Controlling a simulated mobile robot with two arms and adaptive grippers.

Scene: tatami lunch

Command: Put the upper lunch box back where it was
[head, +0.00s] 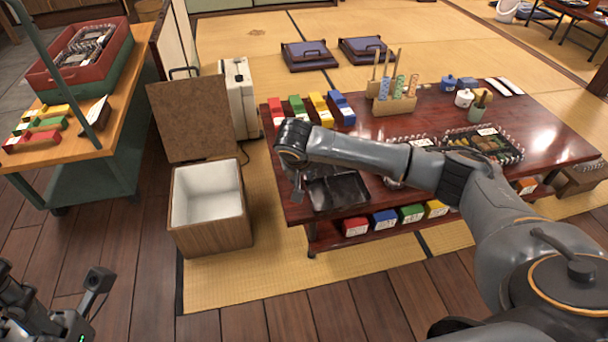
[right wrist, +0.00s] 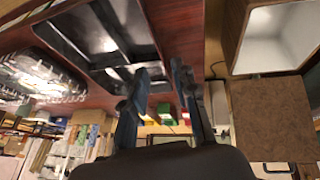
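A dark lunch box with clear, ridged edges and food inside (head: 484,146) sits on the red-brown low table (head: 560,135). Another clear-edged box (head: 424,142) is partly hidden behind my right arm; a clear container also shows in the right wrist view (right wrist: 48,78). An empty black compartment tray (head: 338,190) lies at the table's near left corner. My right gripper (right wrist: 160,80) points down at that corner beside the tray, its fingers apart with nothing between them. More clear-edged boxes (head: 85,45) sit in the red crate (head: 100,68). My left gripper (head: 98,284) is at the lower left, partly cut off.
An open white-lined box (head: 212,232) stands on the floor left of the table, with a brown panel (head: 190,118) behind it. Coloured blocks (head: 318,110) and a wooden stand (head: 394,104) are along the table's back. Coloured boxes (head: 384,220) fill the shelf below.

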